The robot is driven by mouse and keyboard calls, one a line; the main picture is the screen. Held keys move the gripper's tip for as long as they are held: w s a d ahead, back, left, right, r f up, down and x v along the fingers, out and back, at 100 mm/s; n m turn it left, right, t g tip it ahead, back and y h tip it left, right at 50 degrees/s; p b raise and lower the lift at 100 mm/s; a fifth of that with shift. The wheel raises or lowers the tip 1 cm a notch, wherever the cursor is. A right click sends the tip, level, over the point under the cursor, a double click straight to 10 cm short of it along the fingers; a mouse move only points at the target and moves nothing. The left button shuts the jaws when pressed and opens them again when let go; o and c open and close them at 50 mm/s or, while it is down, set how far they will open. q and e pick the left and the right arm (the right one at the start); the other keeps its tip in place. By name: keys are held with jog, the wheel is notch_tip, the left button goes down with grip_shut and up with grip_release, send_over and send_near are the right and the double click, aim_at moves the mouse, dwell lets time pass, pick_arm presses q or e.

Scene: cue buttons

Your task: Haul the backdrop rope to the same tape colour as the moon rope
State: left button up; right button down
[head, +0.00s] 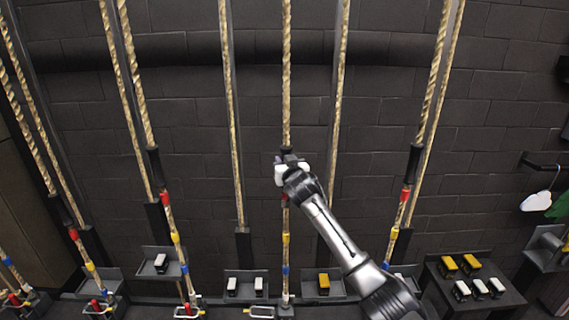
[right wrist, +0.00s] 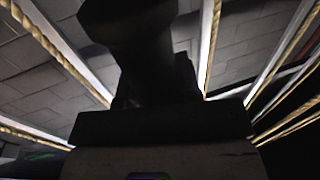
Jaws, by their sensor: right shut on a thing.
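Several tan ropes hang in front of the dark wall, with red, yellow and blue tape bands on their lower parts. My right gripper (head: 291,166) is shut on the middle rope (head: 286,80) at its black sleeve, just above the red tape (head: 285,201). Yellow tape (head: 285,238) and blue tape (head: 285,270) show below on that rope. The left rope (head: 136,80) and right rope (head: 433,90) carry the same bands, with black sleeves above the red. No readable label shows which rope is the moon's or the backdrop's. The right wrist view is mostly filled by dark shapes.
Trays with white and yellow blocks (head: 323,284) stand low along the wall. A black table (head: 480,308) with several blocks is at the right. A white cloud-like shape (head: 538,201) hangs at far right. Rope locks with red handles (head: 95,305) are at lower left.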

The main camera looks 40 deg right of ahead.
jog(key=shift+f+b, duration=4.45)
jog(key=shift+f, duration=3.9)
jog(key=c, duration=1.2)
grip_release()
jog(key=shift+r, duration=0.1)
jog(key=shift+c, duration=0.2)
jog(key=o, duration=0.4)
jog(key=shift+o, duration=0.2)
jog(key=shift+s, duration=0.15)
jog(key=b, duration=0.1)
send_near(287, 211)
jog(key=shift+s+a+r, duration=0.15)
jog(key=shift+s+a, duration=0.05)
jog(key=shift+s, duration=0.25)
